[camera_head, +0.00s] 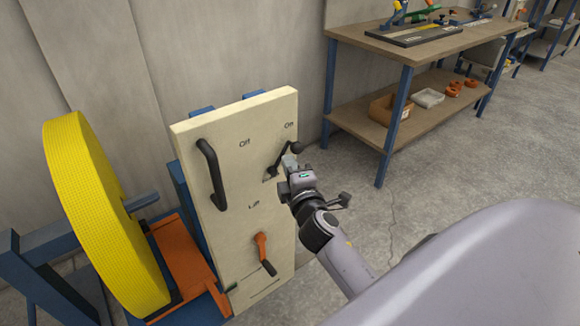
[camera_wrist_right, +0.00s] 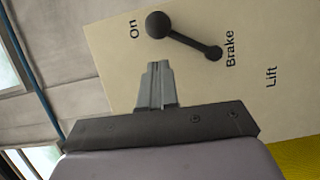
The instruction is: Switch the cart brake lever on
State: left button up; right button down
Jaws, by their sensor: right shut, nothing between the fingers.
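The brake lever (camera_head: 285,158) is a short dark lever with a round knob on the upright cream panel (camera_head: 235,150) of the cart. Its knob lies beside the "On" label, and its pivot is by the "Brake" label. The lever also shows in the right wrist view (camera_wrist_right: 185,38), knob near "On". My right gripper (camera_head: 290,163) is in front of the lever, and its fingers show in the right wrist view (camera_wrist_right: 158,66). The fingers are shut and empty, just below the knob in that view; whether they touch it I cannot tell. My left gripper is not in view.
A black handle (camera_head: 212,175) and an orange lift lever (camera_head: 263,252) are on the same panel. A large yellow tape roll (camera_head: 95,200) stands at the left on the blue and orange cart frame. A workbench (camera_head: 425,45) stands at the back right, with open floor before it.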

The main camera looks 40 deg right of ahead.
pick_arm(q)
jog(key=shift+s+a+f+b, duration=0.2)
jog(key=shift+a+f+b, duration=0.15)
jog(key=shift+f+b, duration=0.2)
pick_arm(e)
jog(key=v, duration=1)
jog(key=shift+s+a+r, duration=0.15)
jog(key=shift+a, duration=0.05)
pick_arm(q)
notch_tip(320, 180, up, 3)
jog(key=p, duration=0.3)
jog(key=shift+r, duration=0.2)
pick_arm(e)
jog(key=s+a+f+m+g+y, duration=0.3)
jog(key=s+a+f+m+y, duration=0.1)
jog(key=f, duration=0.4)
jog(key=s+a+f+m+g+y, duration=0.3)
jog(key=s+a+f+m+y, duration=0.1)
jog(key=s+f+m, duration=0.3)
notch_tip(320, 180, down, 2)
jog(key=shift+s+a+f, duration=0.15)
jog(key=shift+s+a, duration=0.7)
jog(key=shift+s, duration=0.25)
